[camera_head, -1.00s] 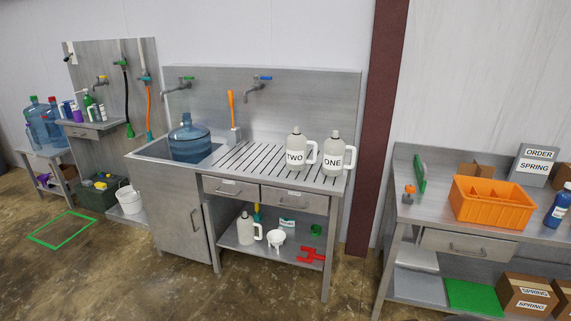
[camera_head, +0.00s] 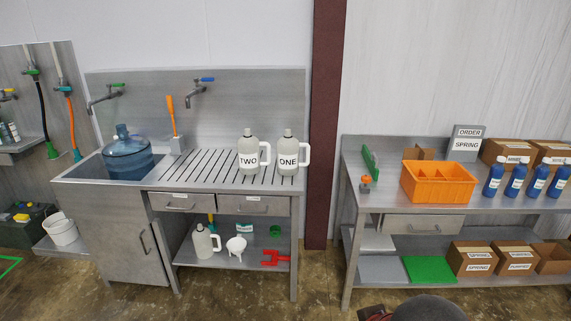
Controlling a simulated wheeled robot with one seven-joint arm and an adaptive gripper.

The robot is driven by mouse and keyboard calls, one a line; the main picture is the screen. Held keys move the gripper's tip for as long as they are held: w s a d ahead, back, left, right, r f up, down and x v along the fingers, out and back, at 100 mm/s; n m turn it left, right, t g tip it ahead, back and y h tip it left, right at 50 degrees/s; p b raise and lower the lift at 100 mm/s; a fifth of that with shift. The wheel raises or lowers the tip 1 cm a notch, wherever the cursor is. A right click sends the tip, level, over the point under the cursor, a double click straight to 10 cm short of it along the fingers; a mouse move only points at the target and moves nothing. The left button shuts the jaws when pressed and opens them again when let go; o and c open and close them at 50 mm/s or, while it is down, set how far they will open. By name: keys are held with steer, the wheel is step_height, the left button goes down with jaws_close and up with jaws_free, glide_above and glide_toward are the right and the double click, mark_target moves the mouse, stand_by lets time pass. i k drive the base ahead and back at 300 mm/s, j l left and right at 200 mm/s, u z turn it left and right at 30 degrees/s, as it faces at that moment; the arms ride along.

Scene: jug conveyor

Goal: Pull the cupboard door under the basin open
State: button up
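The cupboard door (camera_head: 122,240) is a grey metal panel under the basin (camera_head: 84,168), at the left of the steel sink unit. Its curved bar handle (camera_head: 145,242) is near the door's right edge. The door looks shut, or nearly so. A large blue water jug (camera_head: 128,158) stands in the basin. A dark rounded part of my own body shows at the bottom edge, right of the middle. My gripper's fingers are not in view.
Two white jugs marked TWO (camera_head: 249,155) and ONE (camera_head: 288,155) stand on the slatted drainboard. A white bucket (camera_head: 62,230) stands left of the cupboard. The right bench (camera_head: 352,190) holds an orange crate (camera_head: 438,183). Bare floor (camera_head: 240,290) lies before the sink unit.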

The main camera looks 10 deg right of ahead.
mark_target(128, 252)
steer(key=i+j+u, duration=0.1)
steer(key=i+j, duration=0.3)
steer(key=i+j+u, duration=0.15)
steer(key=i+j, duration=0.2)
steer(key=i, duration=0.15)
steer(key=i+j+u, duration=0.1)
steer(key=i+j, duration=0.2)
steer(key=i, duration=0.15)
steer(key=i+j+u, duration=0.1)
steer(key=i+j, duration=0.2)
steer(key=i, duration=0.15)
steer(key=i+j+u, duration=0.15)
steer(key=i, duration=0.35)
steer(key=i+j+u, duration=0.1)
steer(key=i+j, duration=0.15)
steer(key=i, duration=0.25)
